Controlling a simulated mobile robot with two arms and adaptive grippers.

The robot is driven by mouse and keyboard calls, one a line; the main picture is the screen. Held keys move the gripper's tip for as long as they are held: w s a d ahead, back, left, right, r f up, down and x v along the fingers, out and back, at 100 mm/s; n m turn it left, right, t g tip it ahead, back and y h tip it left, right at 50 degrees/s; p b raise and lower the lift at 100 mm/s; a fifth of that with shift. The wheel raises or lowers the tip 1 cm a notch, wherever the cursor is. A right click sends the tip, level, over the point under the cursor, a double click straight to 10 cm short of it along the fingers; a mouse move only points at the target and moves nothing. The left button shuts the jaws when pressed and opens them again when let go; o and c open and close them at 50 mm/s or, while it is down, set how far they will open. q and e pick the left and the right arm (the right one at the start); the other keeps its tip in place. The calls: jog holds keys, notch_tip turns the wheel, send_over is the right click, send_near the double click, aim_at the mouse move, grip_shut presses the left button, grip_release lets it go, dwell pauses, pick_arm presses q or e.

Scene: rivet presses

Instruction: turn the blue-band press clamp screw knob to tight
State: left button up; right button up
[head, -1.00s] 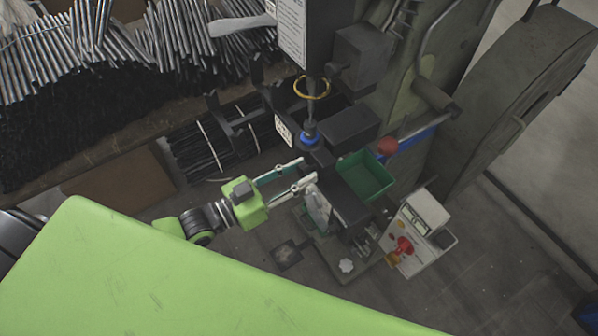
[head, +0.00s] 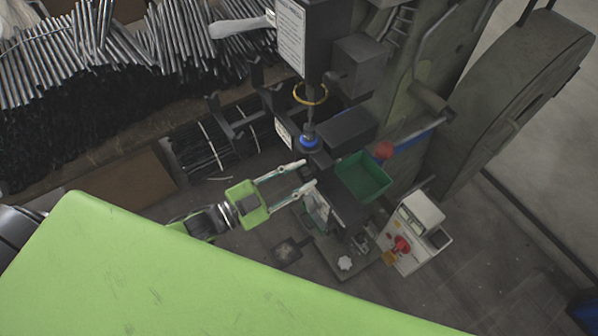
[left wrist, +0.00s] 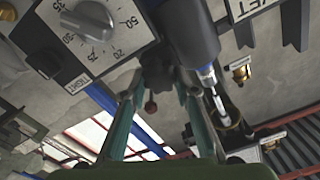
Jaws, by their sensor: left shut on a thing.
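The press carries a blue band (head: 309,141) low on its dark vertical spindle. My left gripper (head: 309,174) reaches in from the left, just below the band, with its fingertips at a dark part of the press. In the left wrist view, the fingers (left wrist: 158,80) close on a small dark piece (left wrist: 156,72) that looks like the clamp screw knob. The fingers hide its sides, and its turn angle cannot be read. A label reading TIGHT (left wrist: 80,84) is beside it on the left. My right gripper is not in view.
A green bin (head: 362,177) and a red ball-ended lever (head: 384,151) are right of the gripper. A white control box (head: 415,235) with a red knob stands lower right. A grey dial knob (left wrist: 88,20) is at the wrist view's upper left. Rods are piled at upper left.

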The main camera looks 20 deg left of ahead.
pick_arm(q)
jog(key=m, duration=0.3)
jog(key=shift+m, duration=0.4)
jog(key=m, duration=0.2)
jog(key=shift+s+d+f+m, duration=0.1)
jog(key=shift+m, duration=0.2)
jog(key=m, duration=0.3)
jog(key=shift+f+m, duration=0.15)
jog(key=shift+m, duration=0.15)
jog(key=m+b, duration=0.1)
jog(key=m, duration=0.2)
jog(key=shift+f+m, duration=0.1)
jog(key=shift+m, duration=0.3)
jog(key=m+b, duration=0.1)
jog(key=m, duration=0.2)
jog(key=shift+f+m+b, duration=0.15)
jog(key=shift+m+b, duration=0.15)
jog(key=shift+b, duration=0.1)
jog(key=m+b, duration=0.1)
jog(key=m, duration=0.1)
jog(key=shift+f+m+b, duration=0.1)
jog(key=shift+m+b, duration=0.2)
jog(key=shift+m, duration=0.1)
jog(key=m+b, duration=0.3)
jog(key=m, duration=0.1)
jog(key=shift+f, duration=0.1)
jog(key=shift+m+b, duration=1.1)
jog(key=shift+m, duration=0.6)
